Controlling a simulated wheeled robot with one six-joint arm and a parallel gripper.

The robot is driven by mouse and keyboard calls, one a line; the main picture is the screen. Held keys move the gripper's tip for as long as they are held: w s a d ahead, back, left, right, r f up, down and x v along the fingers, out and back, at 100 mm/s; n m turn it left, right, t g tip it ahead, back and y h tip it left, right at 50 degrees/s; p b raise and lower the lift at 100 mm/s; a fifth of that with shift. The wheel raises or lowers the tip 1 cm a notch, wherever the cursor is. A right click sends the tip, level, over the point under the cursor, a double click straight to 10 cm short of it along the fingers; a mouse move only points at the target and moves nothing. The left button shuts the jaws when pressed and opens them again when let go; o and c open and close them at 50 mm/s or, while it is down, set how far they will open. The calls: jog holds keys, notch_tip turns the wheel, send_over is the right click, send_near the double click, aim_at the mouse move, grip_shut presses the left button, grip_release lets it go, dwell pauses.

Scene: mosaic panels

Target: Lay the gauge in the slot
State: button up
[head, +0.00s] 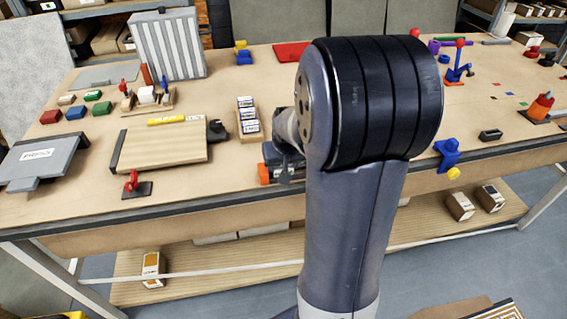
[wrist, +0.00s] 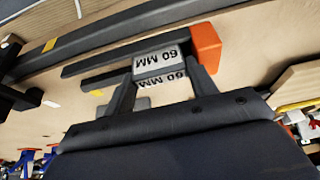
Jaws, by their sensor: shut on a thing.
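The gauge (wrist: 157,64) is a grey block marked "60 MM" on two faces in the wrist view. My gripper (wrist: 163,77) is shut on it, one finger at each end. Dark parallel bars (wrist: 120,58) lie right behind the gauge, with a narrow gap between them. An orange block (wrist: 206,46) stands by the right finger at the bars' end. Whether the gauge touches the bars or sits between them I cannot tell. In the head view my arm hides the gauge, and an orange piece (head: 264,174) shows beside my gripper near the table's front edge.
A wooden tray of labelled blocks (head: 250,132) stands behind my gripper. A wooden board (head: 165,149) and a red toggle clamp (head: 133,184) lie to the left. A longer dark rail (wrist: 130,38) runs behind the bars.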

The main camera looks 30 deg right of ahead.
jog(key=o, duration=1.1)
jog(key=shift+d, duration=0.1)
jog(key=shift+r, duration=0.55)
jog(key=v, duration=0.9)
jog(key=shift+s+r+b, duration=0.25)
jog(key=shift+s+b, duration=0.05)
jog(key=shift+s, duration=0.05)
jog(key=shift+p+x, duration=0.3)
jog(key=shift+x, duration=4.05)
jog(key=shift+a, duration=0.25)
